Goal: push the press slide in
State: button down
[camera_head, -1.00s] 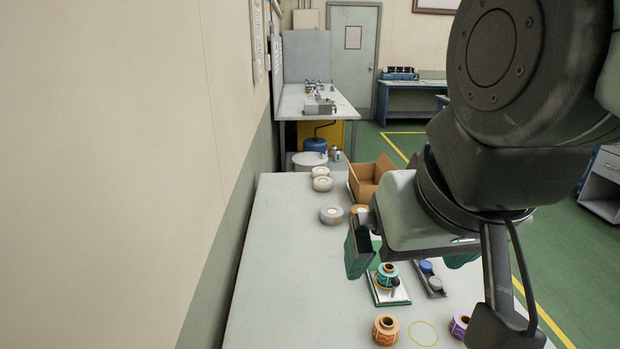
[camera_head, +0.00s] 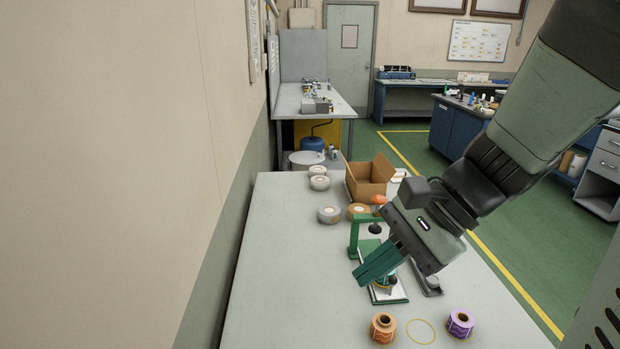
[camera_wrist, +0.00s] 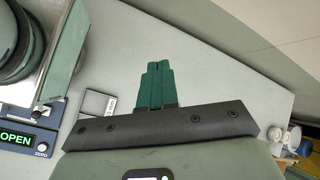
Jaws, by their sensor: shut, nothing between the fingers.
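The press has a green frame (camera_head: 354,236) with an orange knob (camera_head: 378,199) on top and a dark round head under it. Its pale slide plate (camera_head: 401,292) sticks out on the near side, carrying a spool mostly hidden behind my fingers. My gripper (camera_head: 362,280) is shut and empty, its green fingers angled down to the left in front of the press; I cannot tell whether they touch it. In the wrist view the shut fingers (camera_wrist: 158,72) point away over bare table. A display reading OPEN (camera_wrist: 17,139) and a green panel are at the left.
An orange spool (camera_head: 383,328), a yellow ring (camera_head: 420,331) and a purple spool (camera_head: 460,323) lie at the near side. Tape rolls (camera_head: 328,214) and an open cardboard box (camera_head: 370,178) are farther back. The table's left side (camera_head: 285,270) is clear.

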jog(key=w+d+f+m+t+y, duration=0.3)
jog(key=w+d+f+m+t, duration=0.15)
jog(key=f, duration=0.25)
jog(key=w+d+f+m+t+y, duration=0.2)
jog(key=w+d+f+m+t, duration=0.1)
jog(key=w+d+f+m, duration=0.25)
jog(key=d+f+m+t+h, duration=0.2)
jog(key=d+f+m+t, duration=0.1)
jog(key=f, duration=0.3)
jog(key=d+f+m+t+h, duration=0.3)
jog(key=d+f+m, duration=0.1)
jog(key=f+m, duration=0.1)
jog(key=s+d+f+m+t+h, duration=0.1)
jog(key=d+f+m+t+h, duration=0.2)
jog(key=f, duration=0.4)
jog(key=shift+d+f+m, duration=0.25)
jog(key=shift+f+m, duration=0.05)
jog(key=shift+m, duration=0.1)
jog(key=shift+f+h, duration=0.15)
jog(key=shift+h, duration=0.15)
jog(key=x, duration=1.3)
jog(key=shift+w, duration=0.4)
